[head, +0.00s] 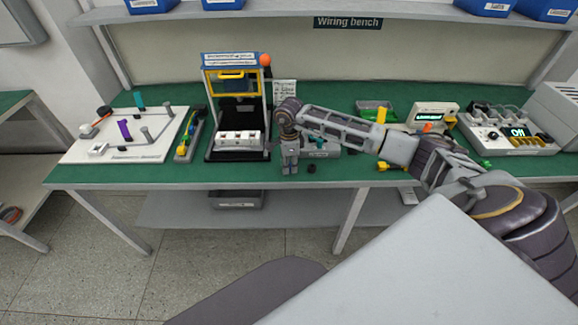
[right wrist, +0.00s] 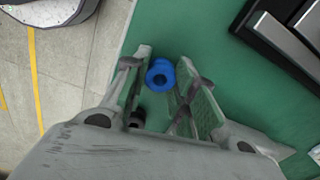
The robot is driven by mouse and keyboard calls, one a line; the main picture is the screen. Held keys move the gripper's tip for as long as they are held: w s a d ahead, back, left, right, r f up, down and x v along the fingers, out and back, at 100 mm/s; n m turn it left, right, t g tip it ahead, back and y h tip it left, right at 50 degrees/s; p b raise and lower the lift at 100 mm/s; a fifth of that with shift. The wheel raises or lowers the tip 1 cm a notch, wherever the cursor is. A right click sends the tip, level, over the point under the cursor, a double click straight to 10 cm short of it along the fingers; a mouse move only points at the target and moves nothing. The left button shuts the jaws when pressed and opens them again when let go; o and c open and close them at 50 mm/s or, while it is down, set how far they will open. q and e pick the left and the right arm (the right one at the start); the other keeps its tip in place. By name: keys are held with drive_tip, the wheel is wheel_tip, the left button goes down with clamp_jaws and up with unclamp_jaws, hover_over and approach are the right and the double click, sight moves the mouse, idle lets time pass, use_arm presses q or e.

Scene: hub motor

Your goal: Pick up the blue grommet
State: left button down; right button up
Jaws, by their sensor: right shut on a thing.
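The blue grommet (right wrist: 160,75) shows in the right wrist view as a small ring-shaped part with a hole, between the fingertips of my right gripper (right wrist: 161,88). My right gripper is shut on it, over the green bench top. In the head view my right gripper (head: 290,167) points down near the front edge of the bench, and the grommet cannot be made out there. A small black part (right wrist: 137,118) shows lower between the fingers in the right wrist view. My left gripper is not in view.
On the green bench (head: 250,175), a yellow-handled press stand (head: 231,62) is left of my right gripper. A white wiring board (head: 120,150) lies far left. A tester (head: 510,138) and a display unit (head: 432,116) stand right. The front bench strip is mostly clear.

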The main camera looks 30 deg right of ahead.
wheel_tip(320, 180, up, 10)
drive_tip(key=shift+f+b, duration=0.25)
drive_tip(key=shift+b, duration=0.05)
idle(0.9)
